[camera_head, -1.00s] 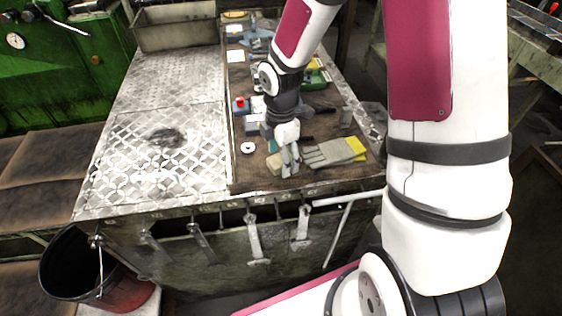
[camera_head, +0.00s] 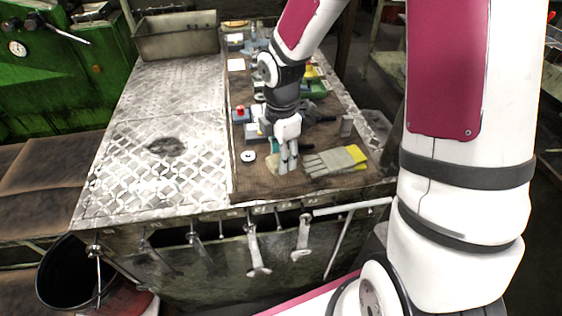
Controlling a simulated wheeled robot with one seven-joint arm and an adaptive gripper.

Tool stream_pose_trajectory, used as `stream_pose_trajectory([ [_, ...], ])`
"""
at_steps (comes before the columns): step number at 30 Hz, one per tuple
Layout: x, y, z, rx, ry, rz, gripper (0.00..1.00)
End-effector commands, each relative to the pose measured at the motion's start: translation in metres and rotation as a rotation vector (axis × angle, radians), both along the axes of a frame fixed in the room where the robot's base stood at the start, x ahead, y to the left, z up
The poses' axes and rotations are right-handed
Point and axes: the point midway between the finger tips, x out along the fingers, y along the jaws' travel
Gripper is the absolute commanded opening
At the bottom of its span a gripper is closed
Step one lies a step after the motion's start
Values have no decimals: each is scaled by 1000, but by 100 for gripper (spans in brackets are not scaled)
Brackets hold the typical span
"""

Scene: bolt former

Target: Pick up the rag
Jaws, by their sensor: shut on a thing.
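My gripper (camera_head: 287,167) points down over the brown mat on the bench. Its fingers are shut on a small tan piece, which looks like the rag (camera_head: 271,164). The rag shows mostly on the left of the fingertips, low at the mat. The fingers hide part of it, and I cannot tell if it is clear of the mat.
Grey work gloves with a yellow cuff (camera_head: 337,160) lie just right of my gripper. A white ring (camera_head: 248,156) lies to the left. A box with a red button (camera_head: 241,115) and other tools are behind. The metal plate (camera_head: 150,185) at left is mostly clear.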

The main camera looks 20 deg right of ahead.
Motion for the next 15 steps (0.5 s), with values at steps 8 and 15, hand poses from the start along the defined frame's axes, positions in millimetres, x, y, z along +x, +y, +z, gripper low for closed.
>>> stream_pose_trajectory([
  [8, -67, 27, 5, -2, 5, 6, 22],
  [15, -120, 48, 10, -2, 4, 4, 22],
])
